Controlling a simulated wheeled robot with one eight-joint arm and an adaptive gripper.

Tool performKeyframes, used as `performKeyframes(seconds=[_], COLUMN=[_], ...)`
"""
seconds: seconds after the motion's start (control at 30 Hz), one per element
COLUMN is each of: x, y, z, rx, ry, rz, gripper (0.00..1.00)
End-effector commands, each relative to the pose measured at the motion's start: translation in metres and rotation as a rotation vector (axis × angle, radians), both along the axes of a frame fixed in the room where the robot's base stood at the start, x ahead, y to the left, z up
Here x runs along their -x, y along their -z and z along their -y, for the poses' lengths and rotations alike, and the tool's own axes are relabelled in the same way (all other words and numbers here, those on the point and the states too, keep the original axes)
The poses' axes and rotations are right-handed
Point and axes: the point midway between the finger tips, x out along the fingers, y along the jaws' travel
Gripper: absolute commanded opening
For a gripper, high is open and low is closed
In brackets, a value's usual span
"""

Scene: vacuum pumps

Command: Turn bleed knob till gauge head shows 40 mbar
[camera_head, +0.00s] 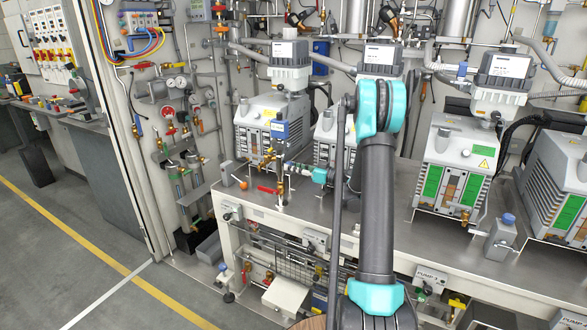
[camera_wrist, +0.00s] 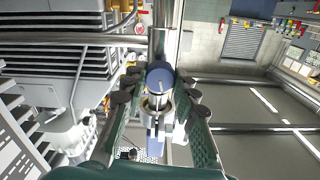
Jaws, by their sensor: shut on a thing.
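In the wrist view a round blue knob (camera_wrist: 160,76) with a pale mark on its face sits on a metal fitting between the black-padded fingers of my gripper (camera_wrist: 159,88). I take it for the bleed knob. My gripper is shut on it. In the head view my gripper (camera_head: 294,168) reaches left to the upright pipework on the bench, and the knob is too small and covered to make out there. The blue gauge head (camera_head: 281,130) stands just above it, in front of a grey pump. Its reading is too small to tell.
A grey pump (camera_head: 262,112) stands close behind the pipework. A red lever (camera_head: 267,190) and an orange knob (camera_head: 243,185) lie low near the left end of the bench (camera_head: 235,204). More pumps (camera_head: 455,165) stand to the right.

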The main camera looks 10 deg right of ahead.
Motion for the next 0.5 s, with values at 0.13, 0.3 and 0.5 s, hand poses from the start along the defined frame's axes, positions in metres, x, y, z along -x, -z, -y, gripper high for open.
performKeyframes(seconds=[0.13, 0.3, 0.5], x=[0.0006, 0.0004, 0.0002], y=[0.0009, 0.0006, 0.0004], z=[0.0002, 0.0002, 0.0001], rx=[0.087, 0.085, 0.083], ry=[0.000, 0.000, 0.000], rz=[0.117, 0.114, 0.113], gripper=[0.32, 0.51, 0.51])
